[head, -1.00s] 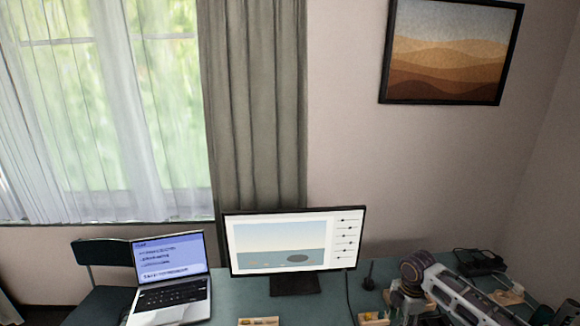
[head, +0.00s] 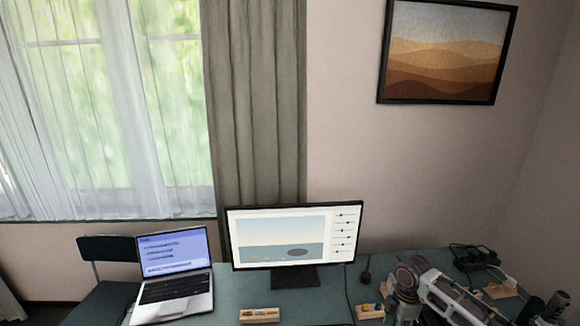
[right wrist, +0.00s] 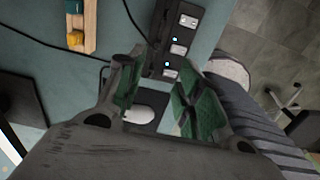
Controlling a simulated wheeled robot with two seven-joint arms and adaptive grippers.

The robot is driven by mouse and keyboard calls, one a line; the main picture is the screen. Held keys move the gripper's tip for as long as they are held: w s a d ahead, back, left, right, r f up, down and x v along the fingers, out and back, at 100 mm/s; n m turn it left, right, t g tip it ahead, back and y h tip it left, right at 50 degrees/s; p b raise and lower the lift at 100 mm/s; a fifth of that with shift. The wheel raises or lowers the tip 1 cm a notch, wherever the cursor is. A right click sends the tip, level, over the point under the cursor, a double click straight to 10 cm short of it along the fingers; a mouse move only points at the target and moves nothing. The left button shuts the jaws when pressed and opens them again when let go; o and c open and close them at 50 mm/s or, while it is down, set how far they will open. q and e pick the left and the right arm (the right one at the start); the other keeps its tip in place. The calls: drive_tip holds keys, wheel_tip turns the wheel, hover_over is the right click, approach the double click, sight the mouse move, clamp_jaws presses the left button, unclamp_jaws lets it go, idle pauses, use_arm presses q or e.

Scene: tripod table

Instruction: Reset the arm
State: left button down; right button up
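My right arm comes in at the lower right of the head view, above the right part of the teal table (head: 232,290). Its fingers cannot be made out there. In the right wrist view my right gripper (right wrist: 158,88) has its two green-padded fingers apart, with nothing between them that I can see held. My left gripper is not in view.
A monitor (head: 292,238) stands at the table's back, with a laptop (head: 172,290) to its left. Small wooden trays (head: 259,315) lie at the front. A dark chair (head: 105,250) is at left.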

drive_tip(key=s+a+f+m+t+y, duration=0.1)
drive_tip(key=s+a+m, duration=0.1)
drive_tip(key=s+a, duration=0.45)
drive_tip(key=s+a+f+m+t+y, duration=0.1)
drive_tip(key=s+a+f+m, duration=0.2)
drive_tip(key=a, duration=0.6)
drive_tip(key=s+d+r+m+t+h, duration=0.1)
drive_tip(key=s+d+r+m, duration=0.2)
drive_tip(key=s+m, duration=0.3)
drive_tip(key=s+d+r+m+t+h, duration=0.1)
drive_tip(key=s+d+r+m, duration=0.15)
drive_tip(key=s+m, duration=0.4)
wheel_tip(320, 180, down, 33)
drive_tip(key=s+n+g+b, duration=0.1)
drive_tip(key=s+g, duration=0.1)
drive_tip(key=s, duration=0.1)
drive_tip(key=s+d+f, duration=0.2)
drive_tip(key=s+f, duration=0.8)
drive_tip(key=s, duration=0.1)
drive_tip(key=s+d+f+g+b, duration=0.1)
drive_tip(key=s+d+f, duration=0.1)
drive_tip(key=s+f, duration=0.9)
drive_tip(key=shift+s+f, duration=0.15)
drive_tip(key=shift+f, duration=0.1)
idle(1.1)
